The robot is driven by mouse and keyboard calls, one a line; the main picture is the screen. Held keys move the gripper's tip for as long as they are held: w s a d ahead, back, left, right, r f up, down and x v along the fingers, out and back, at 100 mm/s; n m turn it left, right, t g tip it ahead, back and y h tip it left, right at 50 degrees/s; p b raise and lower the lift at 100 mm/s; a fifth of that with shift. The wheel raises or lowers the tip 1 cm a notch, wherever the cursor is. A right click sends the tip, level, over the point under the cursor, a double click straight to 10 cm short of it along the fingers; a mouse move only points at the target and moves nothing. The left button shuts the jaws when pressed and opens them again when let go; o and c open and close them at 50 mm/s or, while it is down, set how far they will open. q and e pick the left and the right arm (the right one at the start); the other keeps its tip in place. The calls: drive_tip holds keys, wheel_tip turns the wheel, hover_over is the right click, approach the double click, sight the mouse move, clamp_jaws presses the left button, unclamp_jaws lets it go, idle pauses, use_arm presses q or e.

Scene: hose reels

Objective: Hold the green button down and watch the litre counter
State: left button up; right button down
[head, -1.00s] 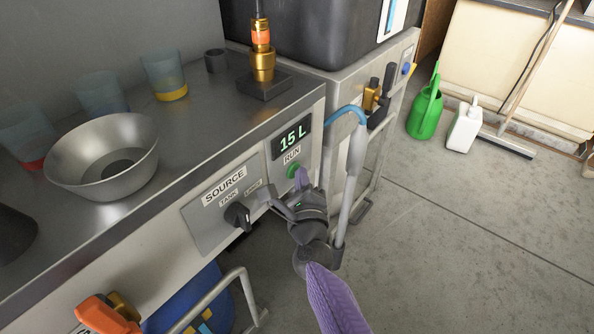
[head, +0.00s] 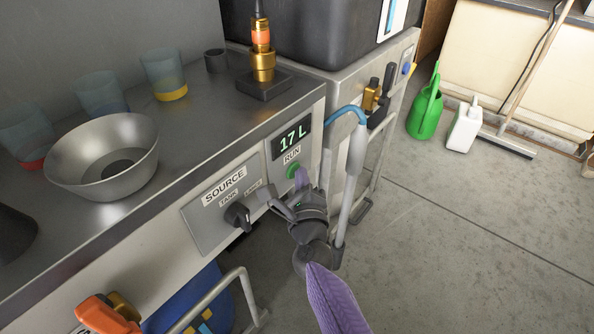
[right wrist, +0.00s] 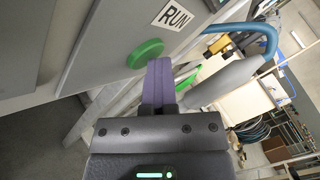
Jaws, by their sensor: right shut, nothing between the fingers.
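The green button (head: 293,171) sits on the grey front panel under the RUN label. It also shows in the right wrist view (right wrist: 146,53). The litre counter (head: 292,138) above it reads 17 L. My right gripper (head: 301,176) is shut with nothing between its purple fingers, and its fingertips (right wrist: 158,64) are at the button's edge, covering part of it. I cannot tell from the picture how far the button is pressed in. My left gripper is not in view.
The SOURCE selector knob (head: 238,216) is left of the button. A blue-topped grey lance (head: 355,165) stands just right of my gripper. A metal funnel bowl (head: 104,157) and several cups stand on the bench. A green watering can (head: 425,112) is on the open floor.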

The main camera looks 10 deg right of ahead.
drive_tip(key=shift+s+d, duration=0.1)
drive_tip(key=shift+s+d+p, duration=0.35)
drive_tip(key=shift+s+d, duration=0.15)
drive_tip(key=shift+s, duration=0.15)
drive_tip(key=s+d, duration=0.1)
drive_tip(key=s, duration=0.1)
drive_tip(key=s+d+p, duration=0.1)
drive_tip(key=s+d, duration=0.1)
idle(0.5)
